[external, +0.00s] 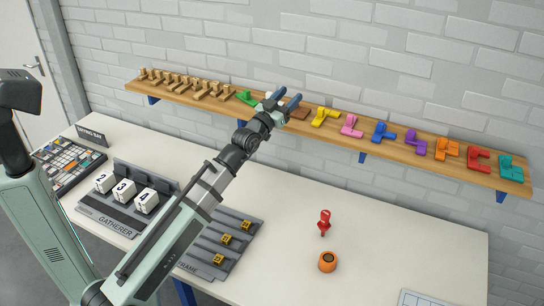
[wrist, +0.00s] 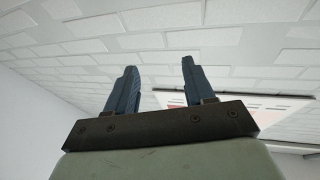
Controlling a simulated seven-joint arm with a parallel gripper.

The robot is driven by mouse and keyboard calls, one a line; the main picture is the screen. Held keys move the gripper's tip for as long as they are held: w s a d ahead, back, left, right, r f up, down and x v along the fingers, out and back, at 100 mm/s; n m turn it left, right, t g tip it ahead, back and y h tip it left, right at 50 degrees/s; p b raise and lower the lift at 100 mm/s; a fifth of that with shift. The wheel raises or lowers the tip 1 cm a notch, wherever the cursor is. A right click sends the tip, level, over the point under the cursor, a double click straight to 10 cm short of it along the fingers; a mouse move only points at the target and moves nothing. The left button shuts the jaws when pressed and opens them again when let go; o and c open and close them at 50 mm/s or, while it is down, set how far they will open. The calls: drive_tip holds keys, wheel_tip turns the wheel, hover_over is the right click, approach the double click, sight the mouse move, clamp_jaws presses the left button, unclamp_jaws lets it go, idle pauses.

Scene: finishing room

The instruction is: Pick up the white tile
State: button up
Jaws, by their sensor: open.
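My gripper (external: 283,99) is open and empty, with its fingers raised near the wall shelf, in front of the pieces there. In the wrist view, the two dark blue fingers of my gripper (wrist: 157,70) stand apart with nothing between them. Three white numbered tiles or blocks stand in the dark holder marked GATHERER at the left of the table: 2 (external: 104,182), 3 (external: 124,190) and 4 (external: 146,201). I cannot tell whether one of these is the white tile. No other plain white tile is clear in view.
The wooden shelf (external: 400,142) holds several coloured pieces and wooden pegs. A dark rack (external: 250,222) holds yellow cubes. A red figure (external: 324,222) and an orange cup-like piece (external: 327,262) stand on the white table (external: 420,240). A sorting tray (external: 65,165) lies far left.

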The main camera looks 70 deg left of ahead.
drive_tip(key=s+a+r+g+y, duration=0.2)
drive_tip(key=s+a+g+y, duration=0.1)
drive_tip(key=s+a, duration=0.55)
drive_tip(key=n+g+h, duration=0.1)
drive_tip(key=n+g, duration=0.2)
drive_tip(key=n, duration=0.1)
approach(268, 94)
drive_tip(key=shift+x, duration=4)
drive_tip(key=shift+f, duration=0.1)
drive_tip(key=shift+c, duration=0.2)
clamp_jaws()
